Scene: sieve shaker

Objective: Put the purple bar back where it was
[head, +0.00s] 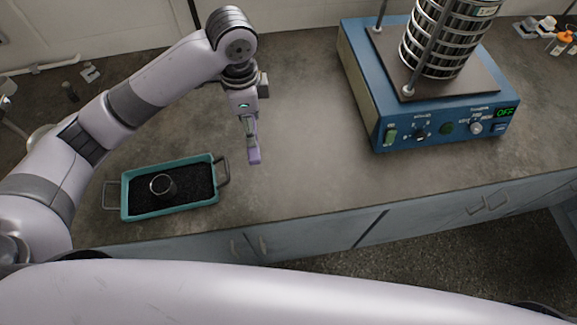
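The purple bar (253,150) hangs upright below my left gripper (249,122), to the right of the teal tray. The gripper's fingers are small in this view, but they appear closed around the top of the bar. The bar's lower end seems to be above the counter; the exact gap is hard to tell. My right gripper is not in view.
A teal tray (126,193) with side handles holds dark granules and a metal ring (162,186). A blue sieve shaker (369,103) with stacked sieves (437,45) stands at the right, its display reading OFF. Small bottles (562,40) stand far right. The counter middle (310,130) is clear.

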